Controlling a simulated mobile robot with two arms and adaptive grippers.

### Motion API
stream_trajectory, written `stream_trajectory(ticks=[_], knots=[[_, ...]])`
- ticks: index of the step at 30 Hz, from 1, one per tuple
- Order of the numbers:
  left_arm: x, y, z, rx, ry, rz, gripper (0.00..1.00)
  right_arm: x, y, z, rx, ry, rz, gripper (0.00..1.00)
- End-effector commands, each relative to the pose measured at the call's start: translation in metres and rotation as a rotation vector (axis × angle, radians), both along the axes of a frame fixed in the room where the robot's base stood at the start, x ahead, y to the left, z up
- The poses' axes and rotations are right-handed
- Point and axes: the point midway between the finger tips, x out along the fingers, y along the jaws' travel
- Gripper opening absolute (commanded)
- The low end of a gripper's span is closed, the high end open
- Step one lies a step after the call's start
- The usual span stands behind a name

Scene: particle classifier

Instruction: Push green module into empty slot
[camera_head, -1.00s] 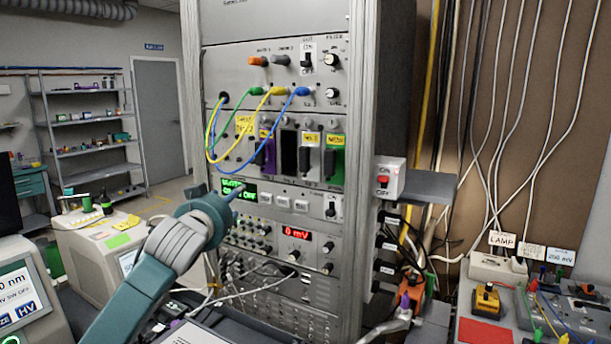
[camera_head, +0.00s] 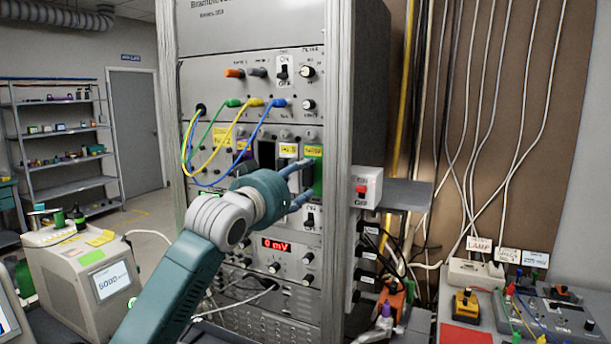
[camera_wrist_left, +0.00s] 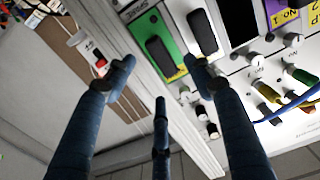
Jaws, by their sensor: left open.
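The green module (camera_head: 318,168) sits at the right end of the module row in the rack; how deep it is seated I cannot tell. In the left wrist view the green module (camera_wrist_left: 140,38) has a dark handle and a yellow label. A dark empty slot (camera_head: 266,154) lies further left, beyond a white-fronted module (camera_wrist_left: 203,32). My left gripper (camera_head: 306,182) is open, with its fingers pointing at the lower part of the green module. I cannot tell whether they touch it. My left wrist hides the lower front of the row.
Yellow, green and blue cables (camera_head: 222,150) hang in front of the row's left part. A switch box (camera_head: 367,187) and a grey shelf (camera_head: 404,194) stick out right of the rack. Instruments stand on a bench at lower right.

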Motion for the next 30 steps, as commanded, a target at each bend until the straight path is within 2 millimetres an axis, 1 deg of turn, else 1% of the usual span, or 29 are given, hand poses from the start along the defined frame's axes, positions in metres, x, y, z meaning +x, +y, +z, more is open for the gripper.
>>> stream_trajectory(ticks=[1, 3, 9, 15, 23, 24, 26, 27, 29, 30], knots=[[0.008, -0.006, 0.001, 0.0, 0.001, -0.001, 0.53, 0.0, 0.0, 0.0, 0.0, 0.0, 0.0, 0.48], [0.019, -0.012, 0.0, 0.001, 0.002, -0.001, 0.53, 0.0, 0.0, 0.0, 0.0, 0.0, 0.0, 0.48], [0.039, -0.023, 0.0, 0.002, 0.001, -0.001, 0.53, 0.0, 0.0, 0.0, 0.0, 0.0, 0.0, 0.48], [0.048, -0.027, 0.0, 0.001, 0.001, 0.0, 0.53, 0.0, 0.0, 0.0, 0.0, 0.0, 0.0, 0.48], [0.048, -0.028, 0.0, 0.001, -0.001, 0.0, 0.53, 0.0, 0.0, 0.0, 0.0, 0.0, 0.0, 0.48], [0.049, -0.028, 0.0, 0.001, -0.001, 0.0, 0.51, 0.0, 0.0, 0.0, 0.0, 0.0, 0.0, 0.48], [0.049, -0.028, 0.0, 0.001, -0.001, 0.0, 0.39, 0.0, 0.0, 0.0, 0.0, 0.0, 0.0, 0.48], [0.048, -0.028, 0.0, 0.001, -0.001, 0.0, 0.31, 0.0, 0.0, 0.0, 0.0, 0.0, 0.0, 0.48], [0.049, -0.028, 0.0, 0.001, -0.001, 0.0, 0.19, 0.0, 0.0, 0.0, 0.0, 0.0, 0.0, 0.48], [0.049, -0.028, 0.0, 0.001, 0.0, 0.001, 0.11, 0.0, 0.0, 0.0, 0.0, 0.0, 0.0, 0.48]])
